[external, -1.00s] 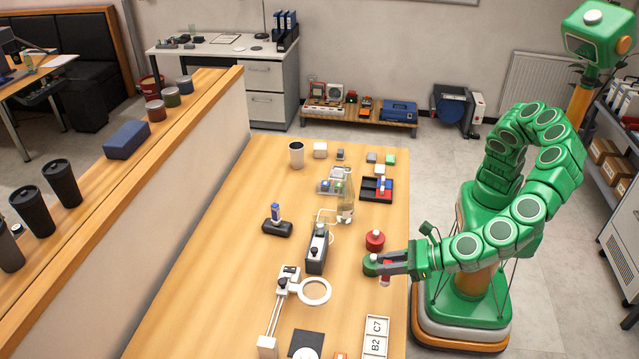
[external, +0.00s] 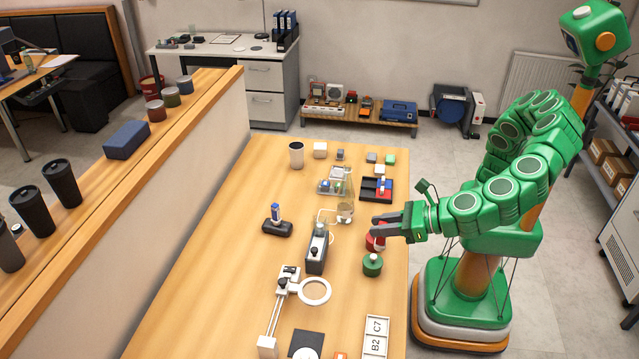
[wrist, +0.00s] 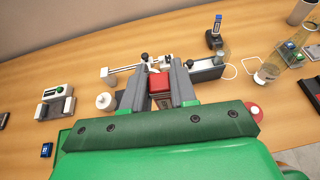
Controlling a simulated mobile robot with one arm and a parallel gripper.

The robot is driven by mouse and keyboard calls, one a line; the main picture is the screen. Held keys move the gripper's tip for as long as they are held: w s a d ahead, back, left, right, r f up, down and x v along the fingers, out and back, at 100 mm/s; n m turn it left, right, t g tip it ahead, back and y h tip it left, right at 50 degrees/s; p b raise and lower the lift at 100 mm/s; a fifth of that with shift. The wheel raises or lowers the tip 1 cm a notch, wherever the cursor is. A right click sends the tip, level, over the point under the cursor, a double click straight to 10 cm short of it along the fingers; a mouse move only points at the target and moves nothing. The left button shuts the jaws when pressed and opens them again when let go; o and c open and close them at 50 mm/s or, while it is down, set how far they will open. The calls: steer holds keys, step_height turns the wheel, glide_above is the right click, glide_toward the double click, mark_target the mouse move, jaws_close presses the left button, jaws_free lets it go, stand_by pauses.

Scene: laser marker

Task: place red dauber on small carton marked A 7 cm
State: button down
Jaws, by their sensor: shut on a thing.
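My gripper (external: 385,226) is shut on the red dauber, which shows as a red block between the fingers in the wrist view (wrist: 159,84).
A green pot (external: 372,265) stands just below the gripper. A clear bottle (external: 345,212), a dark grey device (external: 317,250), a ring magnifier (external: 315,292) and a black tray (external: 370,189) stand around.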

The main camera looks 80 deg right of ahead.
steer(key=w+d+m+g+h, duration=0.1)
steer(key=w+d+m+h, duration=0.2)
steer(key=w+d, duration=0.55)
steer(key=w+d+m+g+h, duration=0.2)
steer(key=w+d+m+h, duration=0.15)
steer(key=d, duration=1.05)
steer(key=w+d+m+g+h, duration=0.1)
steer(key=w+d+m+h, duration=0.1)
steer(key=w+d, duration=0.65)
steer(key=s+d+m+g+h, duration=0.25)
steer(key=d+m+g, duration=0.2)
steer(key=d, duration=1.45)
steer(key=s+d+m+g+h, duration=0.1)
steer(key=s+d+m+g, duration=0.35)
steer(key=d, duration=1.45)
steer(key=shift+w+d+f, duration=0.35)
steer(key=shift+w+f, duration=2.1)
steer(key=shift+f, duration=0.55)
steer(key=shift+w+d+f, duration=0.4)
steer(key=shift+w+f, duration=2.1)
steer(key=shift+f, duration=0.55)
steer(key=shift+w+d+f, duration=0.35)
steer(key=shift+w+f, duration=2.1)
steer(key=shift+f, duration=0.55)
